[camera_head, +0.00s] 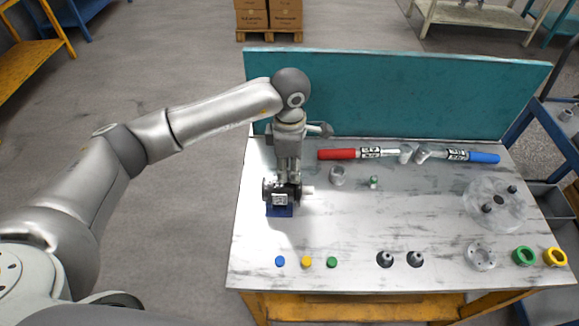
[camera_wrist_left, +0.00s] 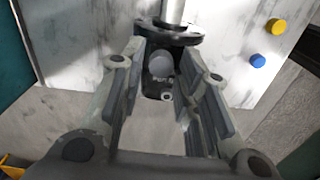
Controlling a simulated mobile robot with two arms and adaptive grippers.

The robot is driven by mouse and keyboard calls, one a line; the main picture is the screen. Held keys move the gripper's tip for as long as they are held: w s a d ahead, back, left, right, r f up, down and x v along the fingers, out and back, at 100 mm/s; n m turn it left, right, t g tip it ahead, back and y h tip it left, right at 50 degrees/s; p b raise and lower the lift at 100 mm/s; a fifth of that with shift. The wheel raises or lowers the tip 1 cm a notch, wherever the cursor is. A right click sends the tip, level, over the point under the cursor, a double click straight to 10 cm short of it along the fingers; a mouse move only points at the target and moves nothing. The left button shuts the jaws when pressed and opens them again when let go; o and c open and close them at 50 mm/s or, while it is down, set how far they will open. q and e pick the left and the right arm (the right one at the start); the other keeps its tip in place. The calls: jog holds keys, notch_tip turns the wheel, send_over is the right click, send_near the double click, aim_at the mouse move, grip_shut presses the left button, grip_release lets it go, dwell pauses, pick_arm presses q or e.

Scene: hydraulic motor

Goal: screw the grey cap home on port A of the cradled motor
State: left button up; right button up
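The dark motor (camera_head: 270,192) sits in a blue cradle (camera_head: 280,211) at the left of the table, its shaft (camera_head: 308,190) pointing right. My left gripper (camera_head: 290,180) points down right over the motor. In the left wrist view, my left gripper (camera_wrist_left: 163,62) has its fingers apart. A rounded grey piece, which looks like the grey cap (camera_wrist_left: 160,66), shows between the fingertips on the motor body, with gaps visible on both sides. The motor's black flange (camera_wrist_left: 185,36) lies just beyond it. How far the cap is seated cannot be told. My right gripper is not in view.
A red-handled tool (camera_head: 336,154) and a blue-handled tool (camera_head: 484,158) lie at the back before a teal panel (camera_head: 400,95). Small coloured caps (camera_head: 306,262) line the front.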

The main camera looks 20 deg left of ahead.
pick_arm(q)
jog(key=n, duration=0.4)
jog(key=shift+n, duration=0.4)
jog(key=n, duration=0.4)
jog(key=shift+f+b, duration=0.15)
jog(key=shift+b, duration=0.25)
